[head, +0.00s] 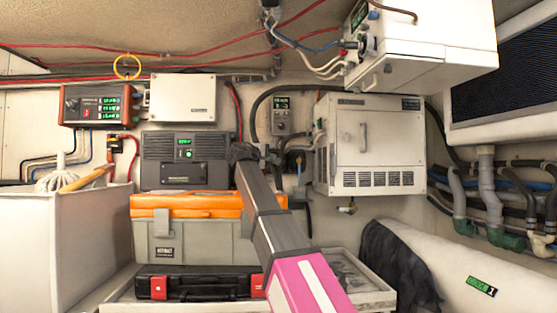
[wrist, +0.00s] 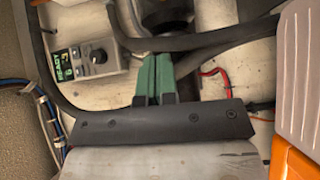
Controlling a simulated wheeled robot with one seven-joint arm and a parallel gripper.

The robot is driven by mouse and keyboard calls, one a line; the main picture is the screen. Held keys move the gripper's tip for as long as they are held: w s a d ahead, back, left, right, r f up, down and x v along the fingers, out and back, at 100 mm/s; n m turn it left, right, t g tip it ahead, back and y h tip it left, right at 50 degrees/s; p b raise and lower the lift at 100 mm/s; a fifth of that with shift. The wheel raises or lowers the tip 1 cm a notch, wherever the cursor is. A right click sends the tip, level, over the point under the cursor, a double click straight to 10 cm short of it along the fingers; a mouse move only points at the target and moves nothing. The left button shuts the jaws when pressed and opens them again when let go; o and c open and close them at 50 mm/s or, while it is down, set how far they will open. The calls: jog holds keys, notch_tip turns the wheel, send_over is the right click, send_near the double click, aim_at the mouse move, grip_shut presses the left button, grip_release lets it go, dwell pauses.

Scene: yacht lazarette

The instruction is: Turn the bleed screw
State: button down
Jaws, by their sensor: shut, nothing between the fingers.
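No part can be made out for certain as the bleed screw. My gripper (head: 274,156) shows in the head view at the far end of my arm, in front of the back wall. In the wrist view my gripper (wrist: 158,58) has its two greenish fingers together, with nothing between them. The fingertips point at a dark round fitting (wrist: 166,20) among black hoses, and it cannot be told whether they touch it. A small fitting with a brass-coloured part (head: 347,209) hangs under the white louvred cabinet (head: 370,145), right of my gripper.
A small control box (head: 282,116) with a green display is above my gripper; it also shows in the wrist view (wrist: 92,60). A grey case with an orange lid (head: 180,235) and a dark unit (head: 165,148) stand left. Grey pipes (head: 487,185) run at right.

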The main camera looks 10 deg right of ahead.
send_near(297, 159)
jog(key=w, duration=0.3)
jog(key=d, duration=0.3)
jog(key=shift+w+d, duration=0.3)
jog(key=shift+w, duration=0.1)
jog(key=shift+d, duration=0.65)
